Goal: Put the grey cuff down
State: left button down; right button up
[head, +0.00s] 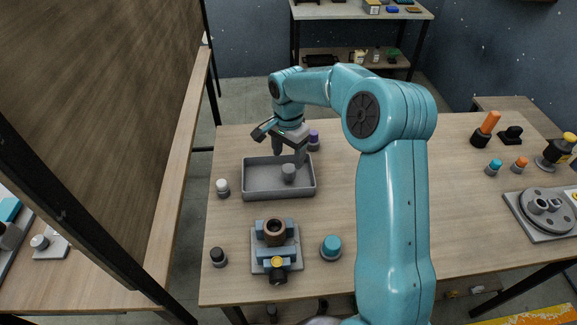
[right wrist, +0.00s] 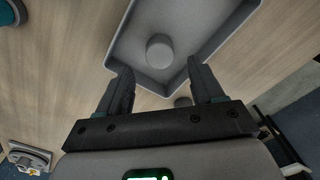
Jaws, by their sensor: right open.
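The grey cuff (head: 289,172) is a short cylinder standing upright in the grey tray (head: 247,190), right of the tray's middle. My right gripper (head: 290,157) is open and empty, pointing down over the tray's far side, just above and behind the cuff. In the right wrist view, the cuff (right wrist: 159,48) is on the tray floor beyond my open fingertips (right wrist: 158,66), with nothing between the fingers. My left gripper is not in view.
A purple-topped piece (head: 314,140) stands behind the tray near the gripper. A white-topped piece (head: 222,187) is left of it. A fixture holding a brown ring (head: 274,231) and a teal-capped piece (head: 331,246) stand in front. The table's middle right is mostly clear.

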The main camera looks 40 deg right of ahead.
aim_at(288, 168)
notch_tip(288, 168, up, 6)
dwell(0.8)
